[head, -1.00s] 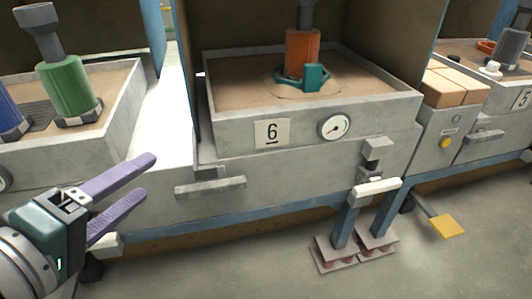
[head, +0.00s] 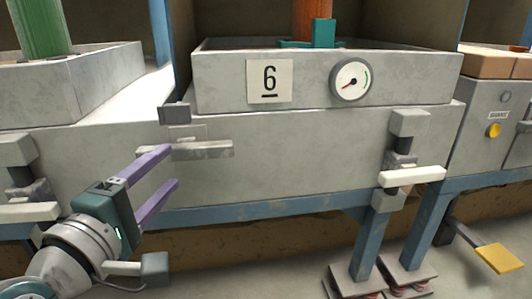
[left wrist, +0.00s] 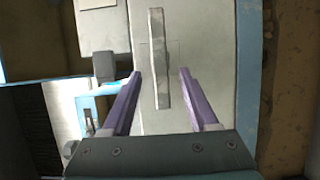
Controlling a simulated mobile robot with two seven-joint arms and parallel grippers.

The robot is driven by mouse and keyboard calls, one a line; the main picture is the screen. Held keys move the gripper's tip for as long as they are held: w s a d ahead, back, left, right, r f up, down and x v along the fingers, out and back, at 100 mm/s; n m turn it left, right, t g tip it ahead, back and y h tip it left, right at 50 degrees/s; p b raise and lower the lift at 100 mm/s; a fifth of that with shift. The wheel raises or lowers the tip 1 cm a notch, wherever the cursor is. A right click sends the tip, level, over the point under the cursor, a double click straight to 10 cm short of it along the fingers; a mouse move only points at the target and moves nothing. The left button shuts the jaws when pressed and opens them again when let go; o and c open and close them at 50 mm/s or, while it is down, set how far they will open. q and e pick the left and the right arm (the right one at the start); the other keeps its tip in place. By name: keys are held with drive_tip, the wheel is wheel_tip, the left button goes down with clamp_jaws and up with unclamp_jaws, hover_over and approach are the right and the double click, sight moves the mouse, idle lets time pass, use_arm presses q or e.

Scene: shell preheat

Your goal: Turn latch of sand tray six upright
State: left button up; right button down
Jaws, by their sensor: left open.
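Sand tray six (head: 215,82) is a grey box with a "6" plate (head: 269,81) and a round gauge (head: 351,80) on its front. A grey bar latch (head: 205,150) lies level across the front, below and left of the plate. In the left wrist view the bar (left wrist: 159,50) runs up the picture. My left gripper (head: 171,167) has two purple fingers and is open and empty. Its tips point at the bar's left part. In the left wrist view the bar lies between the fingers (left wrist: 160,72); I cannot tell whether they touch it. My right gripper is out of view.
A white-handled clamp (head: 412,175) sits at the tray's right front. Blue legs and foot pads (head: 382,280) stand below, with a yellow pedal (head: 499,258) at right. An orange cylinder (head: 312,18) with a teal collar stands on the tray. A neighbouring tray (head: 105,75) is at left.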

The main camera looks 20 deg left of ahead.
sight(182, 156)
use_arm(q)
drive_tip(key=w, duration=0.2)
drive_tip(key=w+b, duration=0.1)
drive_tip(key=w+a, duration=0.1)
drive_tip(key=w, duration=0.1)
drive_tip(key=shift+w+b, duration=0.3)
drive_tip(key=shift+w, duration=0.05)
drive_tip(key=shift+d, duration=0.1)
clamp_jaws()
idle(1.0)
